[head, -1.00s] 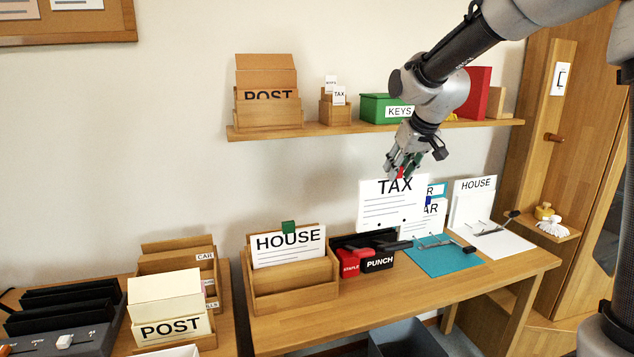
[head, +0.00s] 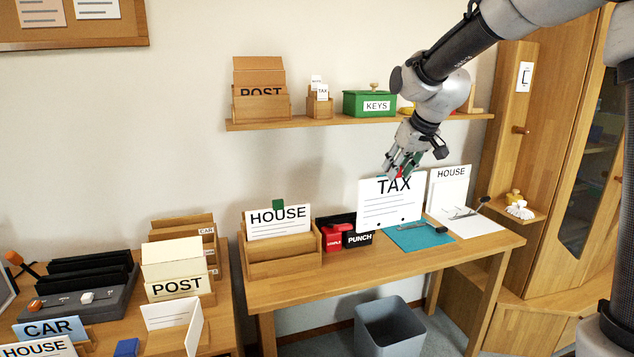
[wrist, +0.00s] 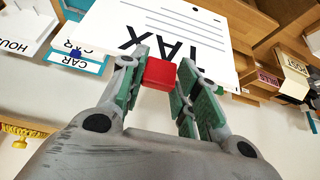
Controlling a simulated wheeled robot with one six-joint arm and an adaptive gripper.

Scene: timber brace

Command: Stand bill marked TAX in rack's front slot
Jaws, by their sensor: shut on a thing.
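The white bill marked TAX (head: 388,207) hangs upright from my gripper (head: 402,170), above the desk. In the wrist view my gripper (wrist: 160,72) is shut on a red block (wrist: 160,74) at the top edge of the TAX bill (wrist: 190,30). The wooden rack (head: 290,262) stands on the desk to the left of the bill, apart from it. A white bill marked HOUSE (head: 278,222) with a green tab stands in the rack's back part. The rack's front slot looks empty.
A red stapler and black PUNCH box (head: 358,239) stand between the rack and the bill. A teal folder (head: 420,236) and papers lie to the right. A shelf (head: 330,121) with a green KEYS box (head: 370,103) runs above. A grey bin (head: 390,325) is below.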

